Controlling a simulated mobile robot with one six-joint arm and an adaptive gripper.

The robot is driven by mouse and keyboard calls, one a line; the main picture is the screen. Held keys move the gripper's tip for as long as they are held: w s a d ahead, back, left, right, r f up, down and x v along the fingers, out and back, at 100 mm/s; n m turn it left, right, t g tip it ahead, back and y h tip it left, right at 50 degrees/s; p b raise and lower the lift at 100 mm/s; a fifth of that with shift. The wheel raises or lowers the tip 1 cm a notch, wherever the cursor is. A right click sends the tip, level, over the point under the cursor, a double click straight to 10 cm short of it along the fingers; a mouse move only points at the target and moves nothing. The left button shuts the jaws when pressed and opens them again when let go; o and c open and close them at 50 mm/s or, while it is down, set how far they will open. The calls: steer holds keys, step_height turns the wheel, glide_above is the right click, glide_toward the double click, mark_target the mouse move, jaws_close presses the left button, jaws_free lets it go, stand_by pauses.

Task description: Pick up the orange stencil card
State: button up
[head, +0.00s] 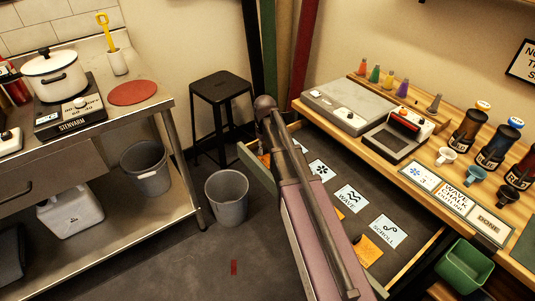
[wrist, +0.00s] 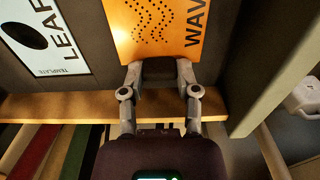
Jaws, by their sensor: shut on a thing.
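The orange stencil card (wrist: 165,35) shows at the top of the wrist view, with a dotted wave pattern and the letters "WAV". My gripper (wrist: 158,70) is shut on its near edge. I cannot tell whether the card is clear of the drawer floor. In the head view my arm hides the gripper. Orange cards show there in the open drawer, one by the scroll label (head: 370,250) and a part of one left of my arm (head: 263,158). I cannot tell whether the latter is the held one.
A white leaf label (wrist: 45,35) lies left of the card. A green bin (head: 464,266) stands at the right, a grey bin (head: 227,198) left.

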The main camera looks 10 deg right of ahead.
steer(key=shift+r, duration=0.1)
step_height(320, 180, up, 10)
steer(key=p, duration=1)
stand_by(0.7)
step_height(320, 180, up, 10)
steer(key=p, duration=1)
steer(key=shift+r+p, duration=0.2)
steer(key=shift+p, duration=0.1)
steer(key=shift+s, duration=0.1)
